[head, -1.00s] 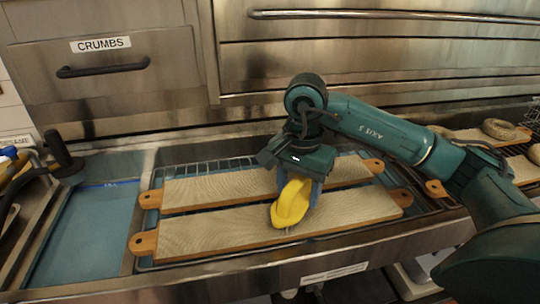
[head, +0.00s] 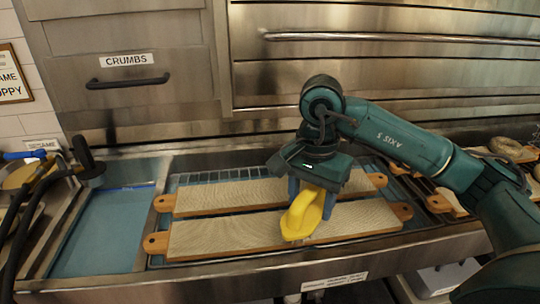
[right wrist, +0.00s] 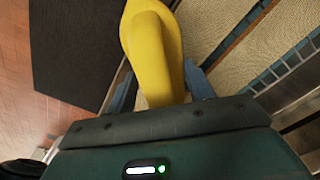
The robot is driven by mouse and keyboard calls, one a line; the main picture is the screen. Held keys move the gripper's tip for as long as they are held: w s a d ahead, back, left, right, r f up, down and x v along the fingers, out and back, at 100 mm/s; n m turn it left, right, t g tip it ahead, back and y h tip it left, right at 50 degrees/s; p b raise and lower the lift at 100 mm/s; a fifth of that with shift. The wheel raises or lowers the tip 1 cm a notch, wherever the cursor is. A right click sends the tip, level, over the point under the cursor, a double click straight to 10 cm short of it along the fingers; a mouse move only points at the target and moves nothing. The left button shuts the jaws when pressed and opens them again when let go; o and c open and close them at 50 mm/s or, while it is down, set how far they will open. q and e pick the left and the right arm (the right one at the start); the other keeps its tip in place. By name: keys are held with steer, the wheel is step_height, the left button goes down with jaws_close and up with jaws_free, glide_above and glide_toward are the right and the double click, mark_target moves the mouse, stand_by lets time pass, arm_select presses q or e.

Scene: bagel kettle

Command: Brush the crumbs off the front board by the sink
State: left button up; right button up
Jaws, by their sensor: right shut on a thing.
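The front board (head: 225,238) lies on a rack over the sink, a long pale board with orange end tabs. A second, similar board (head: 225,196) lies just behind it. My right gripper (head: 312,192) points down over the front board, right of its middle. It is shut on a yellow tool (head: 303,215), which hides part of both boards. The yellow tool fills the middle of the right wrist view (right wrist: 155,50), between the fingers. I cannot tell whether its lower end touches the board. No crumbs can be made out. My left gripper is not in view.
Blue water (head: 105,230) fills the left basin, with a black-handled tool (head: 88,165) at its back left corner. A drawer labelled CRUMBS (head: 128,75) is behind. More boards with bagels (head: 505,147) lie at the far right.

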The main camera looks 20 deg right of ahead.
mark_target(312, 187)
steer(key=shift+r+p, duration=0.95)
steer(key=shift+r, duration=0.9)
